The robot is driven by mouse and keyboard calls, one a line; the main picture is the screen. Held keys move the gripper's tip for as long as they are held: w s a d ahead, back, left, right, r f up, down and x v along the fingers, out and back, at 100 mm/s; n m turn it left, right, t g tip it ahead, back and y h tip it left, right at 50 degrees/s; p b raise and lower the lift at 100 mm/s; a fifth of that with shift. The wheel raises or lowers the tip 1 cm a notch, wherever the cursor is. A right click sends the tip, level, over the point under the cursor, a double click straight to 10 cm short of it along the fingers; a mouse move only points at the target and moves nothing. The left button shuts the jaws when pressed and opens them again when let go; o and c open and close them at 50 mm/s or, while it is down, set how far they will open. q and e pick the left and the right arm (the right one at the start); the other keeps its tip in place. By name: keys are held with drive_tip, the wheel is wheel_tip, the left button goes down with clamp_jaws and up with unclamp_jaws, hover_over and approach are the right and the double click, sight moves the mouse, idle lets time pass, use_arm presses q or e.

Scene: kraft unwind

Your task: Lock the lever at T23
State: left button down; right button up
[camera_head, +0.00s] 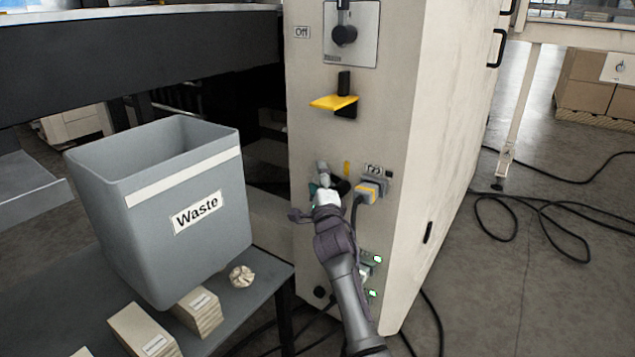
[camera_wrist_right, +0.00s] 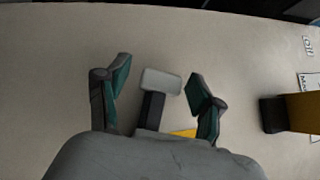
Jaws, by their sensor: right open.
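The T23 label (camera_head: 373,168) is on the light machine panel, above a grey and yellow plug (camera_head: 368,191) with a cable. My right gripper (camera_head: 322,183) is at the panel just left of this plug. In the right wrist view, its two fingers are apart, on either side of a lever (camera_wrist_right: 160,82) with a pale grey end and a black stem. Bare gaps show between the lever and both fingers. The lever's base is hidden behind my gripper body, and I cannot tell its locking state. My left gripper is not in view.
A yellow and black handle (camera_head: 336,103) sticks out above my right gripper, under a rotary switch (camera_head: 344,36) labelled Off. A grey Waste bin (camera_head: 205,245) stands on a dark table at left. Cables (camera_head: 560,215) lie on the floor at right.

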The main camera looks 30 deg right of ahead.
drive_tip(key=shift+w+d+r, duration=0.15)
drive_tip(key=shift+w+d, duration=0.05)
drive_tip(key=shift+w, duration=0.15)
drive_tip(key=shift+c, duration=0.4)
clamp_jaws()
